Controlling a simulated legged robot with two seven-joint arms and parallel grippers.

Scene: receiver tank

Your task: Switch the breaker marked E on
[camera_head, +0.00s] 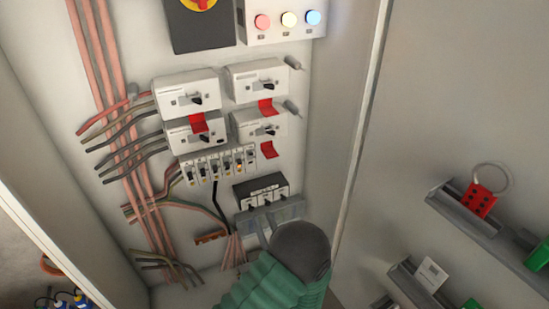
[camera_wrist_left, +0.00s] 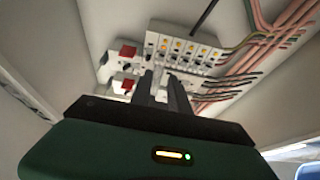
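A row of small breakers (camera_head: 218,165) sits in the cabinet below larger white switch units. It also shows in the left wrist view (camera_wrist_left: 185,52), where the scene appears upside down. One small breaker's toggle (camera_head: 239,168) looks orange in the head view. The letter markings are too small to read, so I cannot tell which is E. My left gripper (camera_wrist_left: 162,84) has two dark fingers with a narrow gap between them, and I see nothing held. In the head view, my green and dark wrist hides part of the lower cabinet. My right gripper is not in view.
Four larger switch units, including one at upper left (camera_head: 187,91), carry dark handles; red tags (camera_head: 268,149) hang nearby. A black three-pole block (camera_head: 262,191) sits below the small breakers. Cables (camera_head: 120,120) run along the left. A shelf with a red padlock (camera_head: 479,200) is at right.

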